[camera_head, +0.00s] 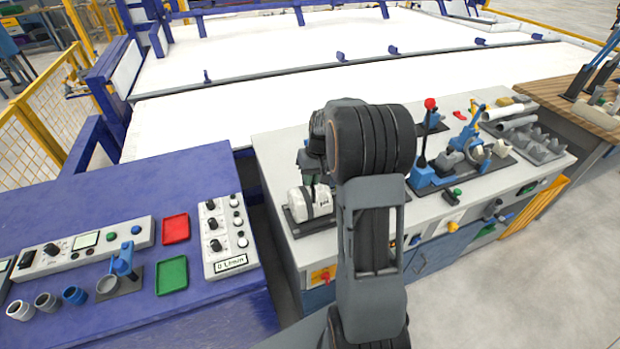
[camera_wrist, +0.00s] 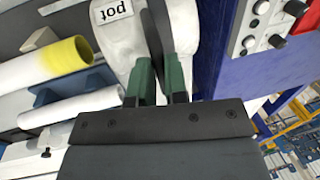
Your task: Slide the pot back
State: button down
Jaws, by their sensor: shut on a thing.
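The pot (camera_head: 297,206) is a white rounded body with a dark band and a small printed label. It sits on a dark base plate near the left front corner of the grey workbench (camera_head: 283,147). In the wrist view the white pot (camera_wrist: 117,38) with its "pot" label fills the top middle. My gripper (camera_wrist: 163,75) has green fingers shut on the pot.
A blue lever device with a red knob (camera_head: 430,104) stands right of my arm. White pipes (camera_head: 510,112) lie at the bench's right end. A blue table (camera_head: 80,200) with control panels, a red tray (camera_head: 176,228) and a green tray (camera_head: 172,275) lies left, across a gap.

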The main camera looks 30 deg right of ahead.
jog(key=c, duration=1.3)
grip_release()
jog(key=shift+a, duration=0.3)
jog(key=shift+o, duration=0.8)
jog(key=shift+d, duration=0.1)
notch_tip(320, 180, up, 14)
jog(key=d+b, duration=0.1)
jog(key=d, duration=0.1)
jog(key=shift+s+d+f, duration=0.15)
jog(key=shift+d+f, duration=0.05)
jog(key=shift+d, duration=0.15)
